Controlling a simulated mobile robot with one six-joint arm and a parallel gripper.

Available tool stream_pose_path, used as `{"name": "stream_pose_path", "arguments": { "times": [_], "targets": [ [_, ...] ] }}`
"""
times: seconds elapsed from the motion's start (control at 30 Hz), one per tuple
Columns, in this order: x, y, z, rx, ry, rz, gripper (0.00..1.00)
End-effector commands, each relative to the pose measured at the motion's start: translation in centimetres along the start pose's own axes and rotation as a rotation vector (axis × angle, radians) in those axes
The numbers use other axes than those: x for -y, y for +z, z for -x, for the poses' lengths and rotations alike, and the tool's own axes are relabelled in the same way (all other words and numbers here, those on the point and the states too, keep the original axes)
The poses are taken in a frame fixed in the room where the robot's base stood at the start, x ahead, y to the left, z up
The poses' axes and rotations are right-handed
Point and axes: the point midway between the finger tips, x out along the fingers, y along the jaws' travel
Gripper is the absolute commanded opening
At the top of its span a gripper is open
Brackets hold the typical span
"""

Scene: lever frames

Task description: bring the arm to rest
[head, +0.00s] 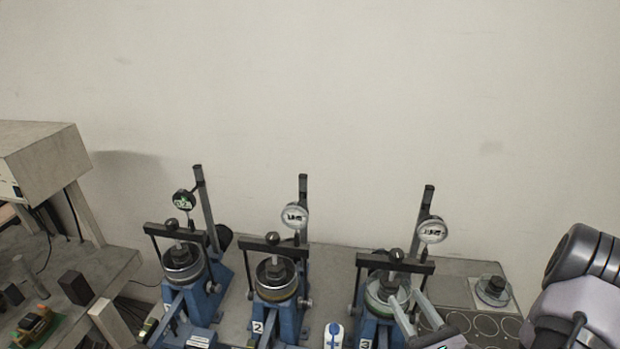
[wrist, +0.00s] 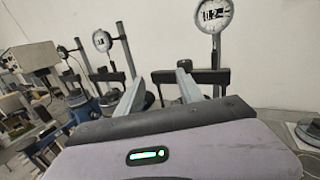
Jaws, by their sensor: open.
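My gripper (head: 407,298) is at the lower right of the head view, in front of the rightmost lever frame (head: 368,332), which is marked 3. Its two fingers are apart, with nothing seen held between them. In the wrist view, my gripper (wrist: 160,78) points toward that frame's black crossbar (wrist: 190,76) and dial gauge (wrist: 212,14). I cannot tell whether a finger touches the frame. The fingers hide part of its round pot. The middle lever frame (head: 285,316), marked 2, and the left lever frame (head: 205,300) stand to the left.
The frames stand on a grey bench (head: 330,260) against a pale wall. A blue-and-white object (head: 333,335) lies between frames 2 and 3. A plate with marked circles (head: 480,328) and a dark knobbed piece (head: 493,290) are at right. A boxy cabinet (head: 45,150) stands far left.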

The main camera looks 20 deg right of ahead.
Motion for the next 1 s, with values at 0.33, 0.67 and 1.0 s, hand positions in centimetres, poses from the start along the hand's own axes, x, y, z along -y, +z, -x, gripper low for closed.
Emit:
{"name": "stream_pose_path", "arguments": {
  "times": [0.33,0.67,1.0],
  "targets": [
    [-28.1,-4.0,8.1,0.059,1.408,0.667,0.44],
    [-24.7,-12.9,13.1,-0.096,1.567,2.046,0.44],
    [-23.8,-10.8,12.2,-0.085,1.431,2.245,0.44]
  ]
}}
